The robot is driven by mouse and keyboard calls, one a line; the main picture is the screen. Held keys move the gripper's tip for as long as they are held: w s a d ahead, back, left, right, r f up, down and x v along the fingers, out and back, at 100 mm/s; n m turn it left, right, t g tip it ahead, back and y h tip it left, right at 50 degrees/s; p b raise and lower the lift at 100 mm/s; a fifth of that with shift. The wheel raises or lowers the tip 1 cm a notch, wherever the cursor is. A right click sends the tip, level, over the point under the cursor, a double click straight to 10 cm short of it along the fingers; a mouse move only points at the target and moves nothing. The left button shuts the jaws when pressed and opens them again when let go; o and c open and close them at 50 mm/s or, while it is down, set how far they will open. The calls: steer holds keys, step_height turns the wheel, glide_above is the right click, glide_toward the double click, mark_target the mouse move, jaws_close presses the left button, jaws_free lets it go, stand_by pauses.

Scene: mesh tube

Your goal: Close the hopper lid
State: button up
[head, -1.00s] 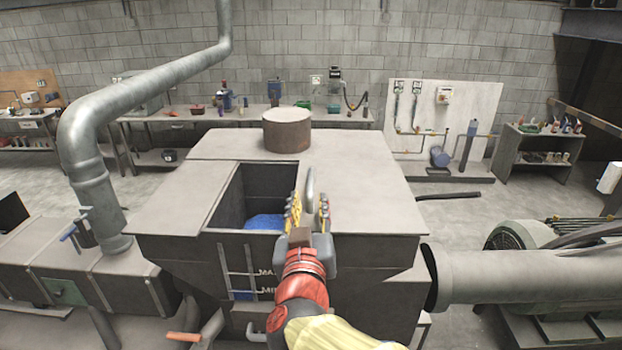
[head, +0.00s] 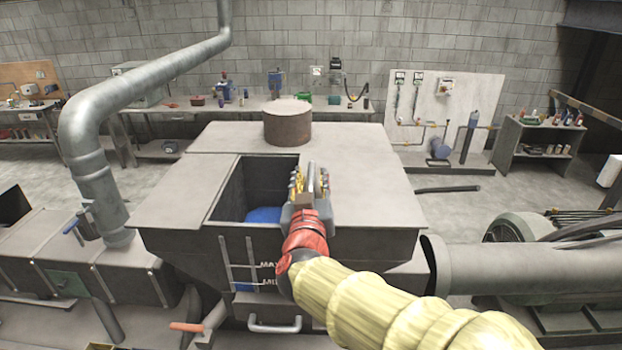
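The grey hopper (head: 180,237) stands in the middle of the head view. Its rectangular top opening is uncovered and shows blue material (head: 264,215) inside. The flat grey lid (head: 365,203) lies to the right of the opening, with an upright metal bar handle (head: 311,172) near the opening's right edge. My gripper (head: 311,182) is at this handle, with one yellow-tipped finger on each side of it. The fingers look apart. I cannot tell whether either finger touches the bar. The gripper body hides the lower part of the handle.
A round drum (head: 288,122) stands on the hopper's back top. A bent metal pipe (head: 90,150) rises at left. A large horizontal pipe (head: 500,272) is at right. A bar handle (head: 274,325) sticks out on the hopper's front. The top left panel is clear.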

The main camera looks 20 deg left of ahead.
steer(key=shift+c, duration=1.2)
jaws_close()
